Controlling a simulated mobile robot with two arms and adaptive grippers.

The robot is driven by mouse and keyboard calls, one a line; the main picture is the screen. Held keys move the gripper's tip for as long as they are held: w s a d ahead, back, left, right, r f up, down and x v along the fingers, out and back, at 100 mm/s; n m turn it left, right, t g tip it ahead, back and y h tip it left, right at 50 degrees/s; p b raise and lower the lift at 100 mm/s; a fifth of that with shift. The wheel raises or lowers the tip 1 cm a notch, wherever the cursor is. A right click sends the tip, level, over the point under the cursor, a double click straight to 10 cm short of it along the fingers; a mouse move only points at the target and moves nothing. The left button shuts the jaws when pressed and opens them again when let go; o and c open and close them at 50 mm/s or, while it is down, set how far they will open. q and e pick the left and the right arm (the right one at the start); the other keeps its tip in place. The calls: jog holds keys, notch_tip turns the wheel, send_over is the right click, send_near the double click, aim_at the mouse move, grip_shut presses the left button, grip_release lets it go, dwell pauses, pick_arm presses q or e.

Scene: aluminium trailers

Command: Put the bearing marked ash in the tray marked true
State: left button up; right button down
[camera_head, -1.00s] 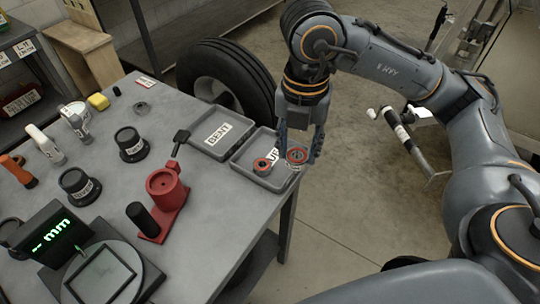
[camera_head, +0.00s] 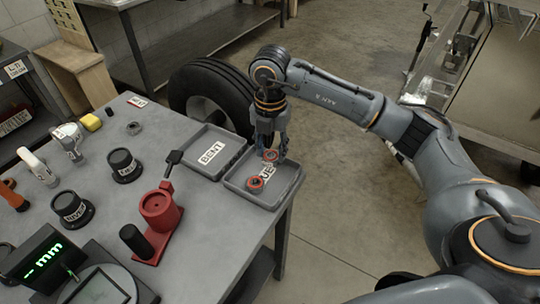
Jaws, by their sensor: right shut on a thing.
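My right gripper (camera_head: 271,157) points down over the right-hand grey tray (camera_head: 289,190), shut on a red-ringed bearing (camera_head: 271,155). The bearing is at or just above the tray; I cannot tell if it touches the floor. A second red-ringed bearing (camera_head: 256,184) lies in the same tray near its front left. The tray's white label is partly covered, with only its last letters showing. The tray beside it (camera_head: 228,160) has a label that reads like BENT and is empty. No marking on either bearing is readable. My left gripper is not in view.
A red fixture (camera_head: 160,211) with a black handle stands left of the trays. Black round gauges (camera_head: 124,166), a digital display (camera_head: 45,260) and spray-type bottles fill the left of the table (camera_head: 208,230). A tyre (camera_head: 213,92) stands behind.

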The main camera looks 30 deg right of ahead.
aim_at(270, 153)
jog(key=f, duration=0.1)
jog(key=f+p, duration=0.1)
jog(key=f, duration=0.1)
jog(key=shift+w+d+f, duration=0.1)
jog(key=shift+w+f, duration=0.05)
jog(key=shift+w, duration=0.2)
jog(key=shift+f, duration=0.3)
jog(key=shift+f, duration=0.15)
jog(key=c, duration=0.8)
grip_release()
